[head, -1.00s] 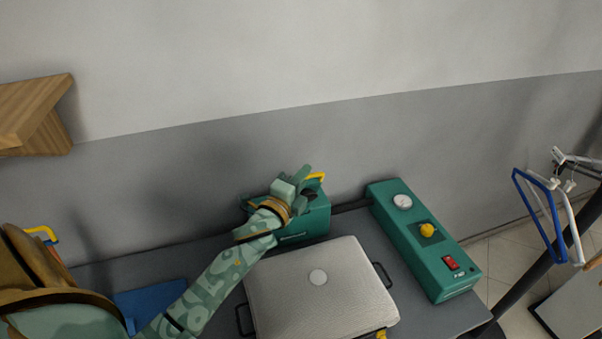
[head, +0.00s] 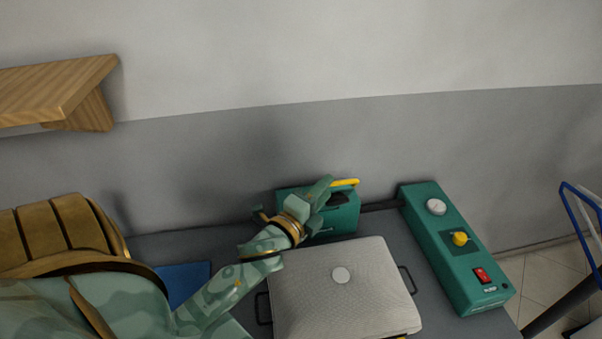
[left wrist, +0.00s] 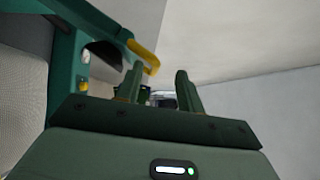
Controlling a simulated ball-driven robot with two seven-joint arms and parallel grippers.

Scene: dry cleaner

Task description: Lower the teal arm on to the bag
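The teal unit (head: 343,220) with a yellow handle (head: 345,182) stands at the back of the grey counter, against the wall. In the left wrist view its teal bar (left wrist: 92,18) and yellow handle (left wrist: 146,58) are close, left of and behind the fingers. My left gripper (head: 310,198) is at the unit's upper left, near the handle. In the left wrist view the gripper (left wrist: 160,90) has its fingers apart, and I see nothing held between them. A light grey textured, padded piece (head: 345,288) lies in front of the unit; I cannot tell if it is the bag. My right gripper is out of view.
A teal control box (head: 455,245) with gauge, yellow knob and red switch stands on the right. A blue flat item (head: 184,284) lies on the left. A wooden shelf (head: 60,90) is on the wall at upper left. Blue and white hangers (head: 580,215) hang far right.

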